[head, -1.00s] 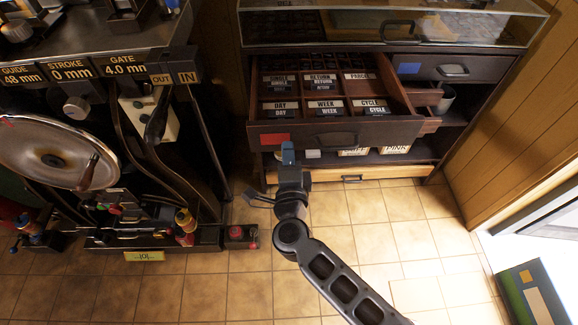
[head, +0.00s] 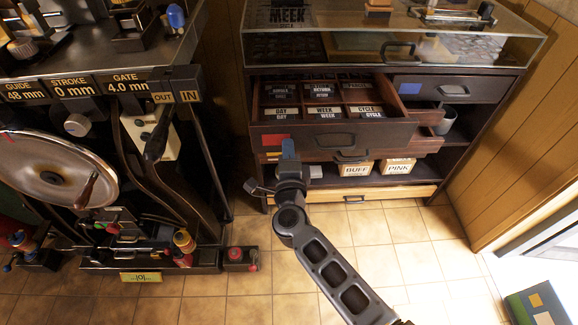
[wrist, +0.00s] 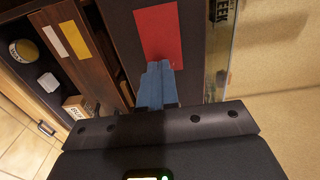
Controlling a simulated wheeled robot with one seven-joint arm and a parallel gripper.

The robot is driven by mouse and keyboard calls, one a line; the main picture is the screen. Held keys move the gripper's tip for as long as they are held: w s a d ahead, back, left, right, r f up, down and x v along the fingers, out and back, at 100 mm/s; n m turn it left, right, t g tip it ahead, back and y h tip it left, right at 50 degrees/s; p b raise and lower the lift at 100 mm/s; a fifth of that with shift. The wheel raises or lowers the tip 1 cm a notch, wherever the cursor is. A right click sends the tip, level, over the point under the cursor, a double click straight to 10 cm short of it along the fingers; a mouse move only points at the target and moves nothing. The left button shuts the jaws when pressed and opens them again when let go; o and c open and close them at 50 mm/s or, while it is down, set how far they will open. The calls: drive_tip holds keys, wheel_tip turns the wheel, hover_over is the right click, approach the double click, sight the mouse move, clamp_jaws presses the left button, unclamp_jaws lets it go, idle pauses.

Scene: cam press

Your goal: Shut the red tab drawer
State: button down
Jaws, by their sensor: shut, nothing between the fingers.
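The red tab drawer (head: 388,133) is a dark wooden drawer in the cabinet, standing part-way open with labelled compartments showing inside. Its red tab (head: 276,140) is at the left end of its front, and a dark handle sits mid-front. My gripper (head: 288,149) is shut and empty, at the left part of the drawer front. In the wrist view, the blue fingertips (wrist: 157,84) overlap the lower end of the red tab (wrist: 160,32). I cannot tell for sure whether they touch the front.
Another drawer with a blue tab (head: 410,89) is at the upper right. Below are shelves with boxes marked BUFF (head: 356,170) and PINK (head: 397,166). A glass case (head: 300,45) tops the cabinet. A press machine (head: 100,130) stands left. The tiled floor in front is clear.

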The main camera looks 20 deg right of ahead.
sight(285, 104)
drive_tip(key=b+x, duration=0.4)
drive_tip(key=x, duration=0.6)
drive_tip(key=b+x, duration=0.5)
drive_tip(key=x, duration=0.5)
drive_tip(key=shift+f, duration=0.25)
drive_tip(key=shift+w+d+b, duration=0.1)
drive_tip(key=shift+w+b, duration=0.2)
drive_tip(key=shift+b, duration=0.1)
drive_tip(key=shift+r, duration=0.15)
drive_tip(key=shift+s, duration=0.1)
